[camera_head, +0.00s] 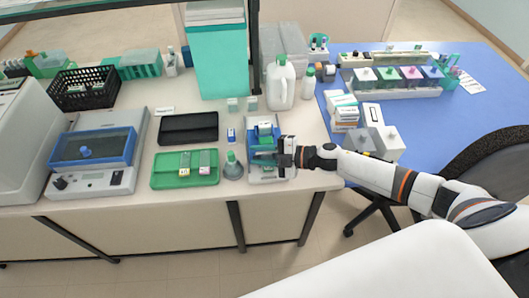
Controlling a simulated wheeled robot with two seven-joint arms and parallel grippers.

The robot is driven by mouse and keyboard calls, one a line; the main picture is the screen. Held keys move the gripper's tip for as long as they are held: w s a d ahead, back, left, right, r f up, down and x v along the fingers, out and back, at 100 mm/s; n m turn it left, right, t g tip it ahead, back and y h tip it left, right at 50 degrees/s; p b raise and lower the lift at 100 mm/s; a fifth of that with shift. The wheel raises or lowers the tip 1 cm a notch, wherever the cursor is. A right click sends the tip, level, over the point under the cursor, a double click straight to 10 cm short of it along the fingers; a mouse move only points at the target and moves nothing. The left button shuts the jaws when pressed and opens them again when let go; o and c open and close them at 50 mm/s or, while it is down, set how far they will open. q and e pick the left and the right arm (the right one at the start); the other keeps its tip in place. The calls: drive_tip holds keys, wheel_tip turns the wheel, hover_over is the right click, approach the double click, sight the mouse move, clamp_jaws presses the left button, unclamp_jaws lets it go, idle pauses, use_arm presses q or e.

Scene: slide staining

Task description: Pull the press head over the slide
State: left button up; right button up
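My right arm reaches in from the right, and its gripper (275,159) is over the small grey press device (254,177) near the front edge of the bench. The gripper points left. A blue and green part (266,129), which looks like the press head, stands at the back of the device, just behind the gripper. The gripper hides the middle of the device, so I cannot make out a slide there. The fingertips are too small and dark to tell whether they are open or touching anything. My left gripper is not in view.
A grey-green flask (233,167) stands close left of the device. Left of it is a green tray (158,181) with slides, with a black case (188,127) behind. A white jug (281,84) stands behind the device. Small white boxes (345,113) stand to the right.

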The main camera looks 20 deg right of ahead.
drive_tip(key=shift+s+d, duration=0.15)
drive_tip(key=shift+d, duration=0.05)
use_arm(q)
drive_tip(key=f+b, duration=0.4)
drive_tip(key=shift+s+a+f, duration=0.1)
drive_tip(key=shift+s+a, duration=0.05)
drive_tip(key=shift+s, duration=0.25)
use_arm(e)
drive_tip(key=v, duration=1.1)
drive_tip(key=shift+s+d, duration=0.15)
drive_tip(key=shift+d, duration=0.05)
